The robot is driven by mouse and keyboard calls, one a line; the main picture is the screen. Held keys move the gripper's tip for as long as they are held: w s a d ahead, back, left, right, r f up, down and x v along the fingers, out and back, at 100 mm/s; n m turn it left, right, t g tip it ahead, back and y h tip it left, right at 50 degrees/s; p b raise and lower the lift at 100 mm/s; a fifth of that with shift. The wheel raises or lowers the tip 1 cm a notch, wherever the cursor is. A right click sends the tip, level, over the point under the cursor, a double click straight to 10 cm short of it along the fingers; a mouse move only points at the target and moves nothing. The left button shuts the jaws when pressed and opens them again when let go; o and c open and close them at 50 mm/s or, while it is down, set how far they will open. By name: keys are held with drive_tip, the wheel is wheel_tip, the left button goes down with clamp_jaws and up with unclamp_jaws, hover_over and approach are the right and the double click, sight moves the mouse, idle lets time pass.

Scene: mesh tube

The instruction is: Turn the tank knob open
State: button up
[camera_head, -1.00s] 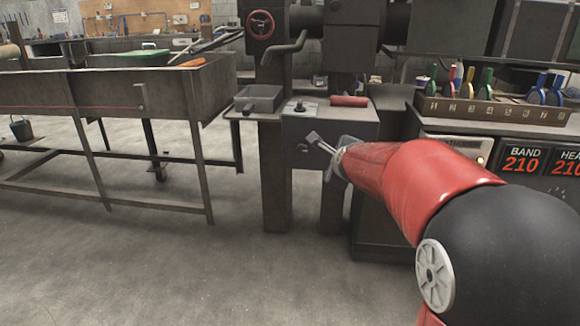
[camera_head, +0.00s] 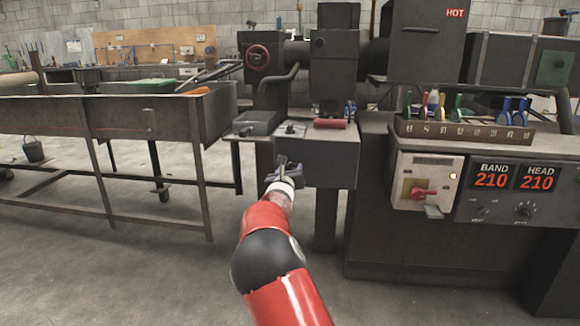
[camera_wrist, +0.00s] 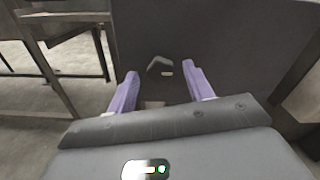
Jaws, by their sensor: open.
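My gripper (camera_head: 282,163) is open in front of the grey box under the machine. In the wrist view its two purple fingers (camera_wrist: 159,69) are spread with a dark panel ahead. A small grey angled piece (camera_wrist: 160,67) shows between the fingertips, apart from both; I cannot tell if it is the tank knob. The long dark tank (camera_head: 120,115) stands at left, with a small fitting (camera_head: 150,129) on its front. A red handwheel (camera_head: 258,57) is on the machine above. No knob is labelled as the tank's.
The grey box (camera_head: 335,172) carries a red cylinder (camera_head: 330,123) on top. A control cabinet with a red rotary switch (camera_head: 424,192) stands to the right. A rack of coloured tools (camera_head: 465,131) is above it. The floor (camera_head: 130,275) at front left is clear.

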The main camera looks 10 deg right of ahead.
sight(292, 166)
drive_tip(key=shift+p+x, duration=0.3)
drive_tip(key=shift+x, duration=0.9)
drive_tip(key=shift+c, duration=0.3)
drive_tip(key=c, duration=0.9)
